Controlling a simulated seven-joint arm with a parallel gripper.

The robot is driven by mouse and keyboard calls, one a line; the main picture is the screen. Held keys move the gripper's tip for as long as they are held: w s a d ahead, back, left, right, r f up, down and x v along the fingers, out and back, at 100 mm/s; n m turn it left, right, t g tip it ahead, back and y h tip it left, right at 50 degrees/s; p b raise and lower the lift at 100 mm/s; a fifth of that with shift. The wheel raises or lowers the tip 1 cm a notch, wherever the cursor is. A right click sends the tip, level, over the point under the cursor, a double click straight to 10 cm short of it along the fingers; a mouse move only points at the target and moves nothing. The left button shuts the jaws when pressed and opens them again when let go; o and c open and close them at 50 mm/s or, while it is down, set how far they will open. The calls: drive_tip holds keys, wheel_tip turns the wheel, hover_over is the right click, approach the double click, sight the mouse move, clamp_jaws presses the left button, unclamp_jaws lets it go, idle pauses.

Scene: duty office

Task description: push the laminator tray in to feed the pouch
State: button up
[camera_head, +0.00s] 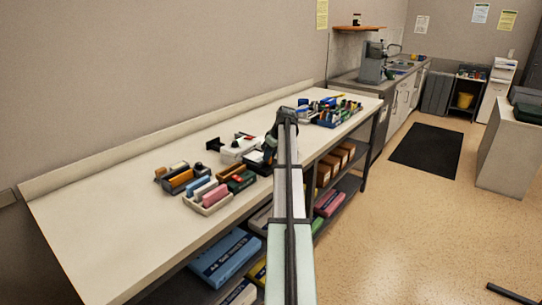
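A small white machine (238,149), which looks like the laminator, stands mid-bench on the long cream workbench (110,205). A pale piece with a dark part (256,158), possibly its tray, shows at its front right. I cannot tell how far out it is or see a pouch. My arm reaches up from the bottom of the picture, and its dark end with my gripper (269,150) hangs beside the machine's right side. The fingers are small and dark against the arm, so I cannot tell whether they are open or touching the tray.
Pens and desk items (330,110) crowd the bench's right end. The bench's left part is clear. Boxes fill the shelf below.

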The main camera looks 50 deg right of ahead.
drive_tip(key=shift+o, duration=1.4)
drive_tip(key=v, duration=1.4)
drive_tip(key=shift+w+f, duration=0.1)
drive_tip(key=shift+f, duration=0.05)
